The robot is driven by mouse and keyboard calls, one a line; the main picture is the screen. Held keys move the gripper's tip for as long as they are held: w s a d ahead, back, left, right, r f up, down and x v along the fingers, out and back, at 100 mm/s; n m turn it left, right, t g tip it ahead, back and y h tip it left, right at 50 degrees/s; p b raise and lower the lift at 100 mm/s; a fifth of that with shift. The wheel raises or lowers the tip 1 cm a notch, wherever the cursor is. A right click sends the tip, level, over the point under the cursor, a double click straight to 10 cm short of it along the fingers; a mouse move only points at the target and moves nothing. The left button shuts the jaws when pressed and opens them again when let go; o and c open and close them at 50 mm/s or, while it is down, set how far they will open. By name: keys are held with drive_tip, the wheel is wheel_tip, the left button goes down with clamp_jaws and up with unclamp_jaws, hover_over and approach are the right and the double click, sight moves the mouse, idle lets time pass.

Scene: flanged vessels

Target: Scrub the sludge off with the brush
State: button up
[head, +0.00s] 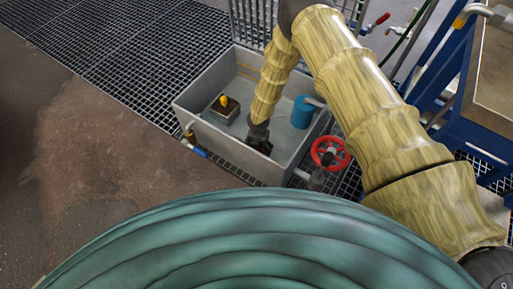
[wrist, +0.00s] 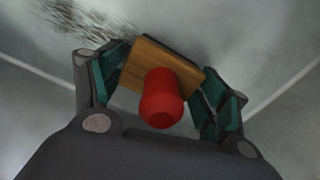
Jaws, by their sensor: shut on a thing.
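The brush (wrist: 160,98), a wooden block with a red knob, is between the teal-padded fingers of my gripper (wrist: 164,72) in the wrist view. The gripper is shut on it. The sludge (wrist: 88,22) is a dark, streaky smear on the pale grey surface, up and left of the brush. I cannot tell whether the brush touches that surface. In the head view my gripper (head: 261,145) is down inside the grey basin (head: 200,120), near its front wall. The brush and sludge cannot be made out there.
A dark block with a yellow knob (head: 226,104) and a blue cylinder (head: 302,112) are in the basin. A red valve wheel (head: 330,152) stands just outside its right side. A blue-handled valve (head: 194,148) is at the left. Floor grating (head: 110,60) lies behind.

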drive_tip(key=shift+s+d+f+p, duration=0.1)
drive_tip(key=shift+s+d+p, duration=0.25)
drive_tip(key=shift+s+d, duration=0.4)
drive_tip(key=shift+s+d+p, duration=0.3)
drive_tip(key=shift+s+d, duration=0.15)
drive_tip(key=shift+d, duration=0.5)
drive_tip(key=shift+a, duration=0.15)
drive_tip(key=shift+w+a+f+b, duration=0.1)
drive_tip(key=shift+w+a+b, duration=0.25)
drive_tip(key=shift+w+a, duration=0.35)
drive_tip(key=shift+a, duration=0.15)
drive_tip(key=shift+a, duration=0.1)
drive_tip(key=shift+w+a+b, duration=0.45)
drive_tip(key=shift+w+a, duration=0.2)
drive_tip(key=shift+a, duration=0.15)
drive_tip(key=shift+w+a+b, duration=0.4)
drive_tip(key=shift+w+a, duration=0.05)
drive_tip(key=shift+a, duration=0.15)
drive_tip(key=shift+w+a+b, duration=0.4)
drive_tip(key=shift+a, duration=0.2)
drive_tip(key=shift+w+a, duration=0.45)
drive_tip(key=shift+a, duration=0.2)
